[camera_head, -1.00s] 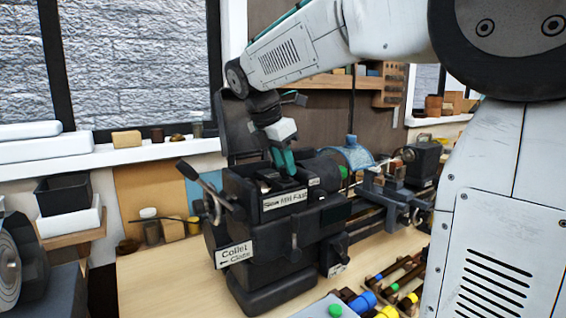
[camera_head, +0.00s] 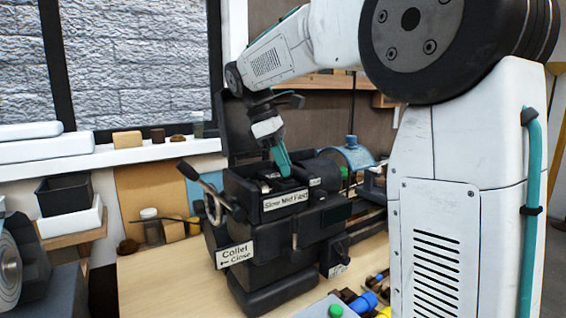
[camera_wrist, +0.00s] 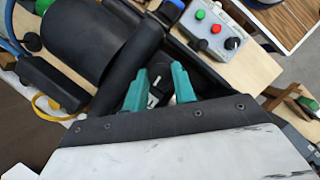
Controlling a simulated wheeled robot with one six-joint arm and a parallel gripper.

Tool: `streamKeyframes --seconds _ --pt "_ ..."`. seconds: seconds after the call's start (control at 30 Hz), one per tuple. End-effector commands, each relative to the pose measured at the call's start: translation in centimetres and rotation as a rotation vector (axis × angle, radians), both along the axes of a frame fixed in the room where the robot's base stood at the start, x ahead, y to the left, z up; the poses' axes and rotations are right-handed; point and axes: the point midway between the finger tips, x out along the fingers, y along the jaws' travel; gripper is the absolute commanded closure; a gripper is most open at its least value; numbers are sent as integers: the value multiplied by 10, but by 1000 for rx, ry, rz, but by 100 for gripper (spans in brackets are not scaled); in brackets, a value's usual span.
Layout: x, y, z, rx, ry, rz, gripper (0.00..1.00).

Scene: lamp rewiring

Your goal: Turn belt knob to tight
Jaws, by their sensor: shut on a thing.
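My gripper (camera_head: 281,160) points down into the top of the dark lathe headstock (camera_head: 262,248), behind the "Slow Mid Fast" label (camera_head: 286,200). In the wrist view its two teal fingers (camera_wrist: 160,92) stand on either side of a small black knob (camera_wrist: 154,99) with a white mark. The gripper is shut on this knob, which I take to be the belt knob. The knob is mostly hidden by the fingers and wrist, and its exact setting cannot be read.
A lever (camera_head: 207,194) sticks up at the headstock's left, above the "Collet Close" label (camera_head: 236,253). An open black cover stands behind. In the wrist view a grey control box (camera_wrist: 214,30) has green and red buttons. My arm blocks the right side.

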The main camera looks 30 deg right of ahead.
Motion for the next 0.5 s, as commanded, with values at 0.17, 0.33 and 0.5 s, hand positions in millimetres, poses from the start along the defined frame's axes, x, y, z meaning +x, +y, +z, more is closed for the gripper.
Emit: streamKeyframes --seconds 0.17,0.33,0.5 --pt "1 -1 1 0 -4 -62 96" --pt "1 -1 1 0 -5 -89 96" --pt "1 -1 1 0 -4 -96 96"
